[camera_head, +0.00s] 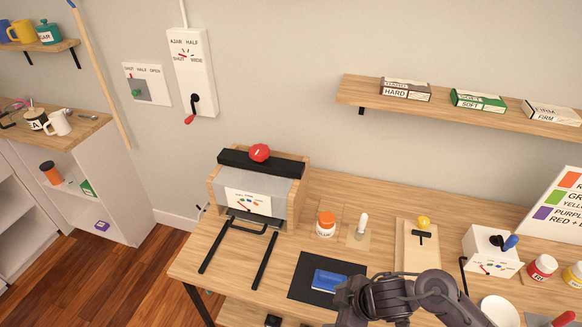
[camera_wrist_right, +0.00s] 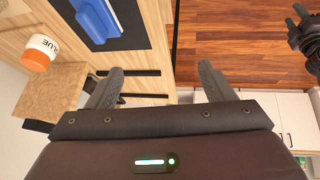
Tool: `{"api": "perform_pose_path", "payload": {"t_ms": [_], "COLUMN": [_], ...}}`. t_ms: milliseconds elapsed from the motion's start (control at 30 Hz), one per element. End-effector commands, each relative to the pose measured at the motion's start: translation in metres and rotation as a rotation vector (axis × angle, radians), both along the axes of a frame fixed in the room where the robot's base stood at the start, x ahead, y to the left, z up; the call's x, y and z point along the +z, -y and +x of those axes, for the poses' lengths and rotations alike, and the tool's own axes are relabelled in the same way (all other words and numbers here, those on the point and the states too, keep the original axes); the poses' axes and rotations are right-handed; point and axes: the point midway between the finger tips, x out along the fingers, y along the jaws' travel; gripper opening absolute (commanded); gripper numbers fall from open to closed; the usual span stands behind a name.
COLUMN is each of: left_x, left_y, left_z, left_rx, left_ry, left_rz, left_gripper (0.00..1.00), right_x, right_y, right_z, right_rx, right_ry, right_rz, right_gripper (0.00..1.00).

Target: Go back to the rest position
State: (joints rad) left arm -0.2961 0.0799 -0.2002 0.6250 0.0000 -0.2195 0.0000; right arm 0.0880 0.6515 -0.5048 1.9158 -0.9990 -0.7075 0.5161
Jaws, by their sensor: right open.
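My right arm (camera_head: 425,288) comes in from the lower right of the head view and hangs over the front of the wooden desk (camera_head: 300,238). Its fingertips cannot be made out there. In the right wrist view my right gripper (camera_wrist_right: 160,88) is open. Its two dark fingers are wide apart with nothing between them. A blue block (camera_head: 327,281) on a black mat (camera_head: 300,289) lies just left of the arm in the head view. It also shows in the right wrist view (camera_wrist_right: 95,18), apart from the fingers.
A press with a red knob (camera_head: 259,152), a glue jar (camera_head: 326,225), a board with a yellow knob (camera_head: 407,256) and a white box (camera_head: 490,252) stand on the desk. Jars and a white dish (camera_head: 500,309) are at right. Wooden floor (camera_head: 90,262) is clear at left.

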Motion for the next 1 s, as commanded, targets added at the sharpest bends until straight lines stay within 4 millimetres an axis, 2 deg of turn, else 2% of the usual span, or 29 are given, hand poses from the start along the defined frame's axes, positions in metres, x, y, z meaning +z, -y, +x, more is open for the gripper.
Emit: {"api": "perform_pose_path", "payload": {"t_ms": [33,167,333,567,800,967,1000], "left_x": [0.0,0.0,-0.001,-0.001,-0.001,-0.001,-0.002], "left_y": [0.0,0.0,-0.001,-0.001,-0.001,-0.001,-0.001], "left_z": [0.0,-0.001,-0.005,-0.01,-0.008,-0.007,-0.007], "left_rx": [0.0,0.0,0.0,0.0,0.0,0.0,0.0], "left_ry": [-0.001,-0.002,-0.008,-0.015,-0.013,-0.011,-0.011], "left_rz": [0.0,0.0,0.002,0.002,0.002,0.001,0.001], "left_gripper": [0.43,0.43,0.43,0.43,0.43,0.43,0.43], "right_x": [0.006,0.025,0.053,0.078,0.087,0.091,0.087], "right_y": [-0.009,-0.022,-0.018,0.021,0.065,0.088,0.091], "right_z": [0.0,0.006,0.008,-0.012,-0.055,-0.087,-0.092], "right_rx": [-0.027,-0.13,-0.331,-0.64,-0.9,-1.034,-1.054], "right_ry": [0.023,0.088,0.127,0.058,-0.102,-0.221,-0.244], "right_rz": [0.015,0.036,0.044,0.021,-0.012,-0.023,-0.028], "right_gripper": [0.76,0.76,0.76,0.76,0.76,0.76,0.76]}}
